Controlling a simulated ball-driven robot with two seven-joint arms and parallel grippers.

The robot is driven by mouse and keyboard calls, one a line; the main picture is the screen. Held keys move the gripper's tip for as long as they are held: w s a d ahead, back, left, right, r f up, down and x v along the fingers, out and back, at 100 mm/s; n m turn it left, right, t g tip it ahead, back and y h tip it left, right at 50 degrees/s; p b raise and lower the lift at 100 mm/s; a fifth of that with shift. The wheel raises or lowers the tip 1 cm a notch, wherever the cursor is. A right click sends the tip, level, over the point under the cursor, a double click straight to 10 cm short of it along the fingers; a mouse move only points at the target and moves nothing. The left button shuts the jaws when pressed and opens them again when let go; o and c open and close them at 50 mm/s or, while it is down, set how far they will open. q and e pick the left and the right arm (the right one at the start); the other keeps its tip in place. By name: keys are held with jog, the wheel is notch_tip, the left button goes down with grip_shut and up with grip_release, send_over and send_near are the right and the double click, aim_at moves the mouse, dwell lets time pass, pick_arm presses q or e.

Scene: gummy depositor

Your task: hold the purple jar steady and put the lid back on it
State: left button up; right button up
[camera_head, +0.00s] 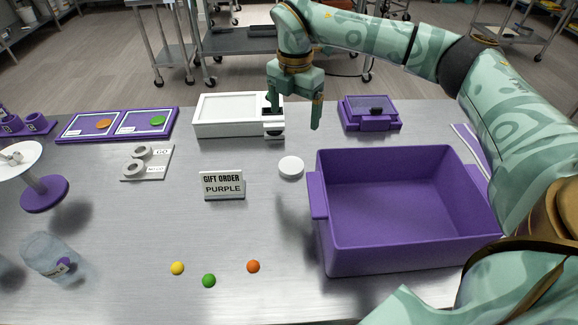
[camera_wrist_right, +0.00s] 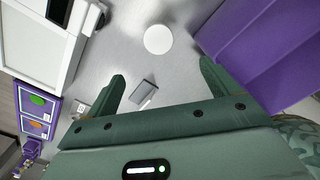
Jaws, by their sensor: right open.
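A clear jar with a small purple mark (camera_head: 55,258) stands at the lower left of the table. Part of another clear object (camera_head: 8,272) is cut off by the left edge. A round white disc, seemingly the lid (camera_head: 291,167), lies flat near the middle of the table, left of the purple bin. It also shows in the right wrist view (camera_wrist_right: 158,39). My right gripper (camera_head: 294,115) is open and empty, pointing down above the table behind the lid. Its fingers show in the wrist view (camera_wrist_right: 162,72), apart from the lid. My left gripper is not in view.
A large purple bin (camera_head: 312,200) stands at the right. A sign reading GIFT ORDER PURPLE (camera_head: 222,185) stands left of the lid. A white machine (camera_head: 225,115) and purple box (camera_head: 370,113) are behind. Yellow (camera_head: 177,268), green (camera_head: 209,280) and orange (camera_head: 253,266) candies lie in front.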

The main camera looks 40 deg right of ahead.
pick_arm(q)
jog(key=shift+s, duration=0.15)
pick_arm(e)
jog(key=shift+r, duration=0.1)
pick_arm(q)
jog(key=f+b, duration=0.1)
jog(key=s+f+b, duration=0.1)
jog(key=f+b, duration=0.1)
jog(key=b, duration=0.1)
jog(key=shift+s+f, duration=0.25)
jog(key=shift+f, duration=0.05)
pick_arm(e)
send_over(292, 165)
notch_tip(292, 165, down, 11)
jog(key=shift+d+f, duration=0.1)
jog(key=shift+d, duration=0.05)
notch_tip(292, 165, down, 6)
jog(key=b, duration=0.3)
jog(key=shift+w+r, duration=0.15)
jog(key=shift+r, duration=0.1)
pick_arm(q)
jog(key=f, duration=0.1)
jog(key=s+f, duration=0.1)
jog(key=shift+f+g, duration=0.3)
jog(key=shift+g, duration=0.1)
pick_arm(e)
jog(key=shift+r, duration=0.1)
jog(key=shift+r, duration=0.1)
jog(key=c, duration=1.1)
